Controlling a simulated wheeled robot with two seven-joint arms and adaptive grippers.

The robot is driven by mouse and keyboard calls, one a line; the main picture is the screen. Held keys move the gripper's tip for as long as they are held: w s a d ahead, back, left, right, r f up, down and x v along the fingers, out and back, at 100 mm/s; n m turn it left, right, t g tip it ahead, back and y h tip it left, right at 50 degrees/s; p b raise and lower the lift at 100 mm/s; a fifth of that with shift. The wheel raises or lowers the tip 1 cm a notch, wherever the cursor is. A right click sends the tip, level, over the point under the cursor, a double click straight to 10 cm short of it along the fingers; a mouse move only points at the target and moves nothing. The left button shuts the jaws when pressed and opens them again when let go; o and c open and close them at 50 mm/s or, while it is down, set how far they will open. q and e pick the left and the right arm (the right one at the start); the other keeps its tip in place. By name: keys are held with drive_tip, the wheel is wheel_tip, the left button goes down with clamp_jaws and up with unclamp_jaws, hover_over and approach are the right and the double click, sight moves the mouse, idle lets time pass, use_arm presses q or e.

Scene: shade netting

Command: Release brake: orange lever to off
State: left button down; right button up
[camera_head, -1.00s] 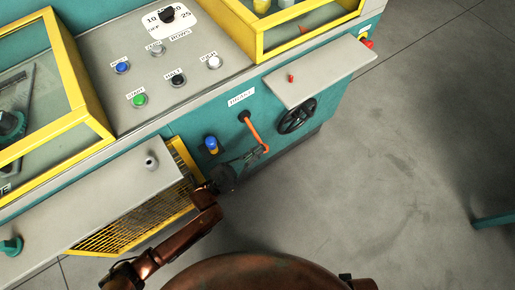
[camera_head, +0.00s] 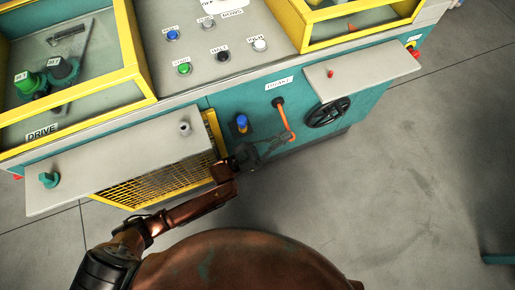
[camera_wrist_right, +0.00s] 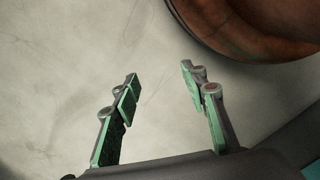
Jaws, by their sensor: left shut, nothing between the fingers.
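The orange brake lever (camera_head: 285,119) hangs from a dark pivot on the teal machine front, below the BRAKE label (camera_head: 279,83). It slants down and slightly right. My left gripper (camera_head: 284,139) is at the lever's lower end, with its thin fingers shut and nothing held. I cannot tell whether the fingertips touch the lever. No off mark by the lever is readable. My right gripper (camera_wrist_right: 160,74) shows only in the right wrist view, open and empty above the grey floor.
A black handwheel (camera_head: 328,113) is right of the lever, under a grey shelf (camera_head: 375,73). A blue-topped knob (camera_head: 242,123) and a yellow mesh guard (camera_head: 165,180) are to the left. Buttons sit on the panel above.

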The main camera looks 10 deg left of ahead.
use_arm(q)
drive_tip(key=r+p+v, duration=0.1)
drive_tip(key=p+v, duration=0.1)
drive_tip(key=v, duration=0.7)
drive_tip(key=shift+s+a, duration=0.25)
drive_tip(key=shift+a, duration=0.35)
use_arm(e)
wheel_tip(320, 180, down, 8)
drive_tip(key=s+d, duration=0.2)
drive_tip(key=shift+s+f, duration=0.2)
drive_tip(key=shift+s, duration=0.2)
